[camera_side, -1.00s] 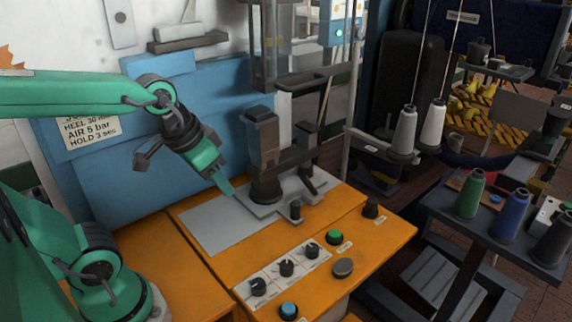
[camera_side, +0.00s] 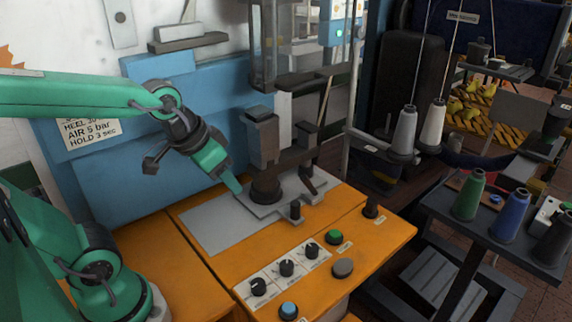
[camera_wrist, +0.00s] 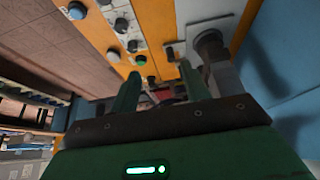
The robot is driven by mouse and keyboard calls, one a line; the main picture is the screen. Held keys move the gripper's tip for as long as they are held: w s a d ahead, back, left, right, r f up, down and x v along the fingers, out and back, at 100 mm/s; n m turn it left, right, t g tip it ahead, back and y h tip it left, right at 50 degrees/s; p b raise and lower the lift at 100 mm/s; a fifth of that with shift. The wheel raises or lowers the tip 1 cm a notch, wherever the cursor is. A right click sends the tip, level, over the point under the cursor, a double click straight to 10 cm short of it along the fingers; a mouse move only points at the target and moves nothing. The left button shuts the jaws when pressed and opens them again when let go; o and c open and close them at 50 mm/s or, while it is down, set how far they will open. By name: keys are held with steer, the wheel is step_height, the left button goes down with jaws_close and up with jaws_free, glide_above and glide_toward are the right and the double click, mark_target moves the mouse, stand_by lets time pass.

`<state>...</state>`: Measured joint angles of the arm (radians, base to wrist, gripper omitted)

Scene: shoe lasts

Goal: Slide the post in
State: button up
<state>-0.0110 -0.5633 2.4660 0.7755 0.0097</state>
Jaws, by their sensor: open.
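A dark upright column with a round foot (camera_side: 264,188) stands on a grey metal plate (camera_side: 222,220) on the orange bench. A second, shorter block (camera_side: 305,140) stands behind it, joined by a dark crossbar. A short dark peg (camera_side: 295,210) stands at the plate's front edge. I cannot tell which of these is the post. My gripper (camera_side: 237,187) points down and right, its tip close to the round foot's left side in this view; contact is unclear. In the wrist view its two green fingers (camera_wrist: 158,88) are apart, with no object seen held between them.
Several knobs and buttons, including a green button (camera_side: 334,237) and a grey button (camera_side: 343,268), line the bench front. A blue panel (camera_side: 150,150) stands behind my arm. A dark side table (camera_side: 500,245) with thread cones is at the right. The plate's left part is bare.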

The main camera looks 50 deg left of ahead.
steer(key=t, duration=0.2)
glide_toward(295, 204)
steer(key=shift+t, duration=0.8)
steer(key=f, duration=0.1)
steer(key=w+f, duration=0.1)
steer(key=f, duration=0.1)
steer(key=w+f, duration=0.1)
steer(key=shift+a+f, duration=0.1)
steer(key=shift+f, duration=0.1)
steer(key=shift+w+f, duration=0.15)
steer(key=shift+w, duration=0.05)
steer(key=shift+x, duration=3.7)
jaws_close()
steer(key=shift+w, duration=0.15)
